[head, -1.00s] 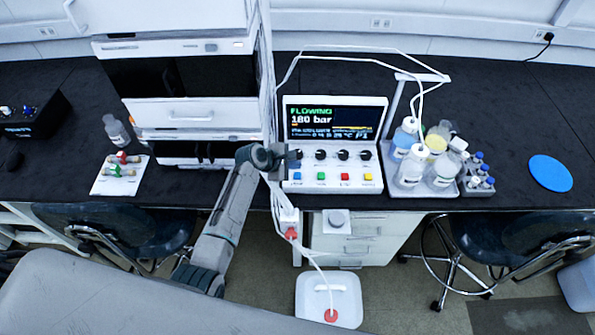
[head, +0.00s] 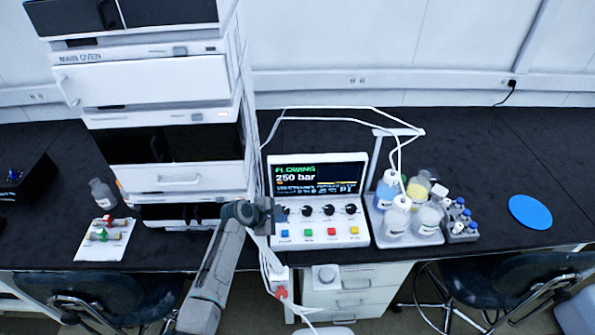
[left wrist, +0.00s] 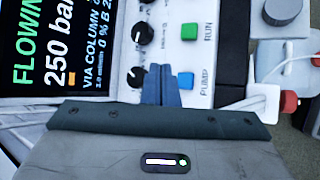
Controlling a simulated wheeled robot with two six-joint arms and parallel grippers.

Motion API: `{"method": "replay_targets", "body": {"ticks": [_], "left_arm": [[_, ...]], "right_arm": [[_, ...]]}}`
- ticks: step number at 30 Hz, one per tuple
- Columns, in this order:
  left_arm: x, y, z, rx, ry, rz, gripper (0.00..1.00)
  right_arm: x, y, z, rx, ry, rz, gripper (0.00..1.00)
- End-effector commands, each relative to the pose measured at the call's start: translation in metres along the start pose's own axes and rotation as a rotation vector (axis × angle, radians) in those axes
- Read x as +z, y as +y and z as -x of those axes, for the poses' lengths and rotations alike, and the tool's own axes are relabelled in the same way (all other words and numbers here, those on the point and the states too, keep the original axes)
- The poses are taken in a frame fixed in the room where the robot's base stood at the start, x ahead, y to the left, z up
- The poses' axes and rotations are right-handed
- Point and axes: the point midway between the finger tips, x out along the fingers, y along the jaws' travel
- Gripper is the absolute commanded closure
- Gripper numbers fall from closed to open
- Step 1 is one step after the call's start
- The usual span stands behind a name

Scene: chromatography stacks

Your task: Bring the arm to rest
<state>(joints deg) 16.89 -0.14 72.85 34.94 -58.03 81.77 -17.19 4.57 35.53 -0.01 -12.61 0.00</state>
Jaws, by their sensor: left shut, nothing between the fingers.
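My left arm comes in from the lower left in the head view. Its gripper (head: 279,214) is at the left edge of the control unit (head: 318,241), in front of its knob row. In the left wrist view the shut, empty fingers (left wrist: 162,82) lie over the panel, between a black knob and the blue PUMP button (left wrist: 186,81). I cannot tell whether they touch the panel. The screen (head: 318,178) reads FLOWING and 250 bar. My right gripper is not in view.
A tall white instrument stack (head: 165,88) stands left of the control unit. A tray of bottles (head: 384,236) and a vial rack (head: 462,236) stand to the right, with white tubing looping above. A blue disc (head: 530,212) lies on the black bench. Chairs stand at the front.

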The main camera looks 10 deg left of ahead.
Motion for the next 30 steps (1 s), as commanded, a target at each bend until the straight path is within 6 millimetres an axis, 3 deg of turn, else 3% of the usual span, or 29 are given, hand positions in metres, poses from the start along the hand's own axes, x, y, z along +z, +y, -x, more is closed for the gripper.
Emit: {"method": "replay_targets", "body": {"ticks": [5,8,11,17,21,24,30], "left_arm": [[-0.001,-0.004,0.002,-0.003,0.005,-0.018,1.0],[-0.007,-0.022,0.013,-0.023,0.028,-0.108,1.0],[-0.016,-0.055,0.036,-0.063,0.073,-0.288,1.0],[-0.03,-0.134,0.112,-0.211,0.176,-0.761,1.0],[-0.031,-0.181,0.174,-0.34,0.227,-1.073,1.0],[-0.028,-0.203,0.212,-0.421,0.246,-1.241,1.0],[-0.021,-0.23,0.266,-0.54,0.259,-1.46,1.0]], "right_arm": [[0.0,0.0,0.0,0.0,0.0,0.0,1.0],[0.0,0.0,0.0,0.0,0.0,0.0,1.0],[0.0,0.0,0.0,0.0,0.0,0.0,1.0],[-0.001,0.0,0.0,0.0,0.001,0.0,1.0],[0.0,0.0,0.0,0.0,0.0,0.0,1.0],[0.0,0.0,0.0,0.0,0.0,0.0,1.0],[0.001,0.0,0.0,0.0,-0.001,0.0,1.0]]}}
